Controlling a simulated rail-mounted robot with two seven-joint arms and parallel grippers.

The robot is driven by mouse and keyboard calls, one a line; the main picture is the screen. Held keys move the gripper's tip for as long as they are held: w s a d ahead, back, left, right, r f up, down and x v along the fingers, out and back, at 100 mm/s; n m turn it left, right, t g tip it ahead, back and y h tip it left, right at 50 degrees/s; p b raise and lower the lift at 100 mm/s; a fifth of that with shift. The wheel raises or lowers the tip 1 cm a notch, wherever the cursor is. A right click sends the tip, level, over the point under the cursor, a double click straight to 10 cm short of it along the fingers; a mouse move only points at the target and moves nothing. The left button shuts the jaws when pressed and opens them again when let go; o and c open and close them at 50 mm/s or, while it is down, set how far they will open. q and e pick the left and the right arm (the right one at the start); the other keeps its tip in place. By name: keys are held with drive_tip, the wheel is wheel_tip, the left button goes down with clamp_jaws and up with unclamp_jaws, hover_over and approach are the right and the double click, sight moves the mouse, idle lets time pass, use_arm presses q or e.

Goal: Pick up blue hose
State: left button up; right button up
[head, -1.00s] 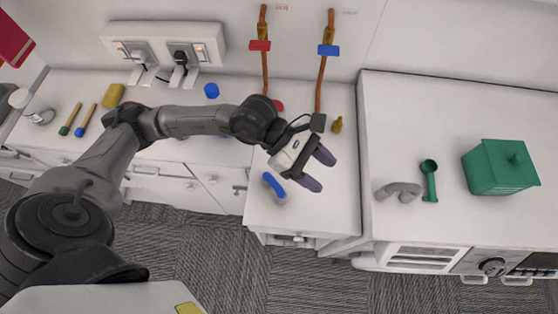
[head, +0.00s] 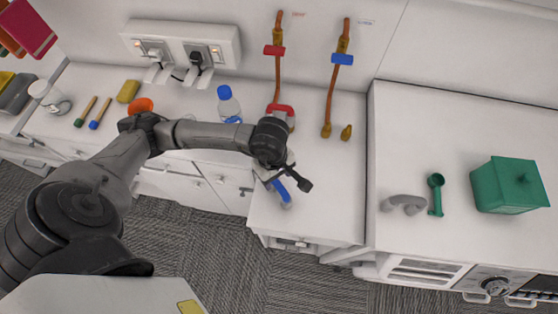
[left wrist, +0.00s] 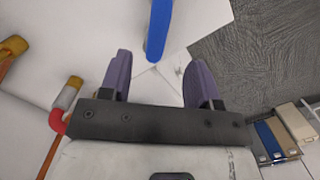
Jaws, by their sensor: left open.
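The blue hose (head: 281,193) is a short blue piece on the white counter near its front edge. In the left wrist view the blue hose (left wrist: 158,28) lies ahead of the fingertips, about midway between them. My left gripper (left wrist: 158,72) is open and empty, with its purple fingers apart. I cannot tell the exact height gap. My right gripper is in neither view.
A red hose (head: 285,110) is near the wall below the copper pipes. A brass fitting (head: 346,132) and a blue-capped bottle (head: 228,104) stand nearby. Counter right of the hose is clear.

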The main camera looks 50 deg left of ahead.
sight(279, 185)
use_arm(q)
drive_tip(key=f, duration=0.3)
drive_tip(key=shift+d+f, duration=0.15)
drive_tip(key=shift+d, duration=0.05)
drive_tip(key=shift+d+f+p, duration=0.1)
drive_tip(key=shift+f+p, duration=0.35)
drive_tip(key=shift+p, duration=0.05)
drive_tip(key=f, duration=0.1)
drive_tip(key=f+p, duration=0.1)
drive_tip(key=f, duration=0.1)
drive_tip(key=shift+d+f, duration=0.1)
drive_tip(key=shift+d, duration=0.25)
drive_tip(key=shift+w+f, duration=0.1)
drive_tip(key=shift+f, duration=0.45)
drive_tip(key=c, duration=1)
drive_tip(key=shift+c, duration=0.2)
